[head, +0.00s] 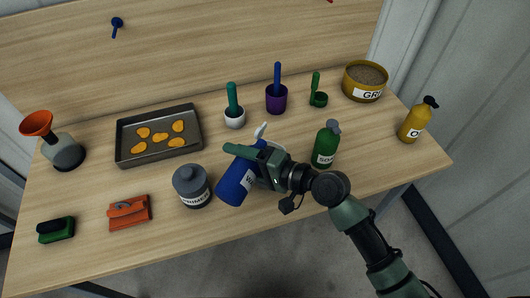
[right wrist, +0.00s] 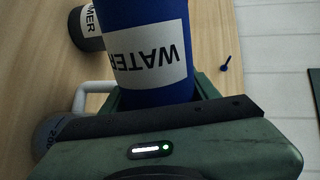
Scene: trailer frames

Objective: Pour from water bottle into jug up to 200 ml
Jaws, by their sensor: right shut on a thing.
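The blue water bottle (head: 236,181) is tilted in the head view, over the front middle of the table. My right gripper (head: 252,158) is shut around it. In the right wrist view the bottle (right wrist: 145,20) fills the top middle, its WATER label upside down between my fingers. The jug shows as a white handle (head: 260,131) and a bit of pale rim behind my gripper. The water level and any stream are hidden. My left gripper is out of view.
A grey labelled canister (head: 192,187) stands close left of the bottle. A green bottle (head: 326,146) stands right of my gripper. The front right tabletop is clear.

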